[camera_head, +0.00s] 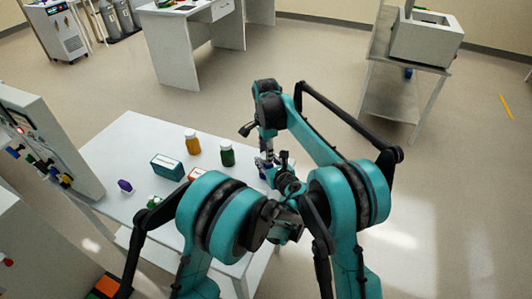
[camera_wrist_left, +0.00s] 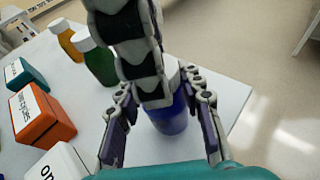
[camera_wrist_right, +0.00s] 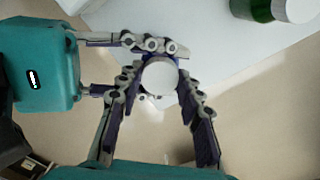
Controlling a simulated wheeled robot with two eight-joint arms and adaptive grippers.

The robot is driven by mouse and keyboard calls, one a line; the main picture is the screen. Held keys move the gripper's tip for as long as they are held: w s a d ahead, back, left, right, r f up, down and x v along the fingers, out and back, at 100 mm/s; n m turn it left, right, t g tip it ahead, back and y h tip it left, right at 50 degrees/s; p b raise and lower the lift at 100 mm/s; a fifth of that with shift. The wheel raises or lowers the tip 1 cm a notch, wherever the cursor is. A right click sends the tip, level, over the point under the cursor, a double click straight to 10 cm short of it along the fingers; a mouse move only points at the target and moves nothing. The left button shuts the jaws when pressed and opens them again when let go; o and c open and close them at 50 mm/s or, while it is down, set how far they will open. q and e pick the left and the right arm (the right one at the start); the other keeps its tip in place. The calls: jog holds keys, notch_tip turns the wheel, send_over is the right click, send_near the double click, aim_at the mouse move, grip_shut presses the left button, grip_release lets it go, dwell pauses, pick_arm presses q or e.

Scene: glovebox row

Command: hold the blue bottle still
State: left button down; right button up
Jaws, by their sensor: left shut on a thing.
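The blue bottle (camera_wrist_left: 170,120) stands upright near the table edge in the left wrist view. Its white cap (camera_wrist_right: 160,76) shows from above in the right wrist view. My left gripper (camera_wrist_left: 161,92) is shut on the bottle, with a finger on either side of its body. My right gripper (camera_wrist_right: 157,84) comes from above, its fingers apart on both sides of the cap; a clear gap shows on at least one side. In the head view my arms (camera_head: 285,185) hide most of the bottle.
A green bottle (camera_head: 227,153) and an orange bottle (camera_head: 192,142) stand on the white table (camera_head: 130,140). A teal box (camera_head: 167,167), an orange box (camera_head: 197,173) and a purple item (camera_head: 125,186) lie left of my grippers. A panelled machine (camera_head: 45,140) borders the table's left.

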pick_arm(q)
jog(key=shift+f, duration=0.15)
pick_arm(e)
jog(key=shift+s+n, duration=0.1)
jog(key=shift+n, duration=1.7)
jog(key=o, duration=1.3)
